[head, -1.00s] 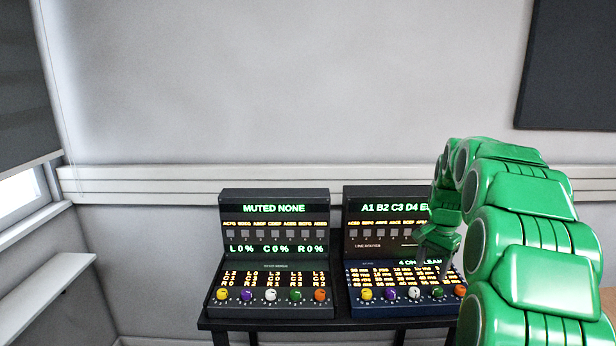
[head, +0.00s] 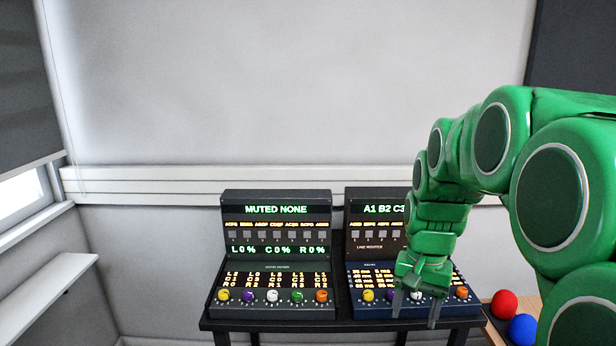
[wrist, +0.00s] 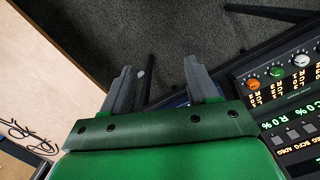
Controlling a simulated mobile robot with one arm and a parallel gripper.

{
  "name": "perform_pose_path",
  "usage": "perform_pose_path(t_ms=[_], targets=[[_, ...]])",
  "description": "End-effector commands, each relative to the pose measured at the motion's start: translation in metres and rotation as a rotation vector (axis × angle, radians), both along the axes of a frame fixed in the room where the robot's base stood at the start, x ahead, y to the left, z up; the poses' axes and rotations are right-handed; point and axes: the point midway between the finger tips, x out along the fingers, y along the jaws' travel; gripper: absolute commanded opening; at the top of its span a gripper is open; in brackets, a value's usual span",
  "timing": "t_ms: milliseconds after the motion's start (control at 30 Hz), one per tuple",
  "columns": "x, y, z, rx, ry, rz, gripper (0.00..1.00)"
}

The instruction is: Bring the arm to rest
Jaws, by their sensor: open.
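My green arm reaches in from the right in the head view and bends down over the front of the right console (head: 366,238). My gripper (head: 417,312) hangs pointing down in front of that console's knobs, with its grey fingers apart and nothing between them. The wrist view also shows my gripper (wrist: 160,88), open and empty above the dark floor. My arm hides the right part of the right console and its screen.
The left console (head: 276,245) reads MUTED NONE and stands beside the right one on a black table (head: 270,328). A red ball (head: 504,304) and a blue ball (head: 523,329) lie on a wooden surface (head: 496,330) at right. The wall above is clear.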

Motion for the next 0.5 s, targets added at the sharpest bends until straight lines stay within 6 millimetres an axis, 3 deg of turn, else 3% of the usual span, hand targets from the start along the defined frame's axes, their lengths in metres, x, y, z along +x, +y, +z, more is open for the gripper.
perform_pose_path(t_ms=[500], targets=[[-0.128, 0.036, -0.002, -0.001, 0.035, 0.219, 0.59]])
